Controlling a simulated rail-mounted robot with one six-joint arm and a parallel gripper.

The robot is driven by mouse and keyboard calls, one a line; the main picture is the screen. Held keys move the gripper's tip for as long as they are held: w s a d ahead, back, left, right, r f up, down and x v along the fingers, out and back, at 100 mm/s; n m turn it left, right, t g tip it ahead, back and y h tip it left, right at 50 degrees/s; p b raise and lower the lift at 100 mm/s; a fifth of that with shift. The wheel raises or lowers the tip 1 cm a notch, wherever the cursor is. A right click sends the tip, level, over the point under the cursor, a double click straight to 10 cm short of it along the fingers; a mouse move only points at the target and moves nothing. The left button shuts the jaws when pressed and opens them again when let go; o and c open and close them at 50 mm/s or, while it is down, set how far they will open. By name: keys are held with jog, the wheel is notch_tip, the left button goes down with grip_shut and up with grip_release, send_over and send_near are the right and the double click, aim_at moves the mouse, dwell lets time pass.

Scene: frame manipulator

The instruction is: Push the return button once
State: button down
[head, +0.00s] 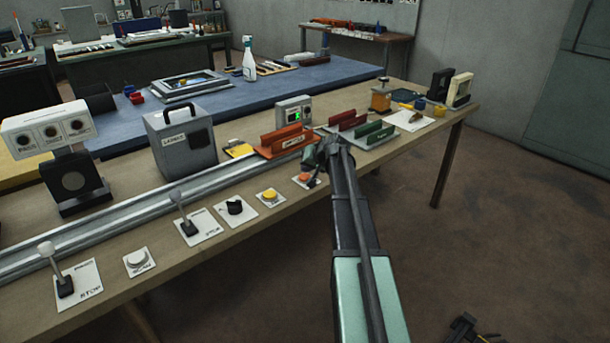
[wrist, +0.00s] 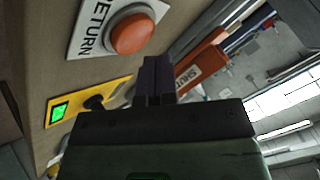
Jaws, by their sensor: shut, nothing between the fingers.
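The return button is an orange-red round cap (wrist: 133,33) on a white plate lettered "RETURN", at the top of the wrist view. In the head view the orange button (head: 303,177) sits near the table's front edge, partly covered by my gripper. My gripper (wrist: 157,65) is shut and empty, its dark fingers together just below and right of the button in the wrist view. A small gap shows between fingertips and button in that picture. In the head view my gripper (head: 314,180) is dark and small beside the button.
A yellow button (head: 269,195), a black knob (head: 235,208) and levers stand left along the table edge. An orange tray (head: 287,142) and a box with a green display (head: 294,112) stand behind. A yellow plate with a green screen (wrist: 60,111) shows in the wrist view.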

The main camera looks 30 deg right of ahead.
aim_at(307, 176)
notch_tip(307, 176, up, 5)
jog(key=p, duration=0.5)
jog(key=shift+r, duration=0.1)
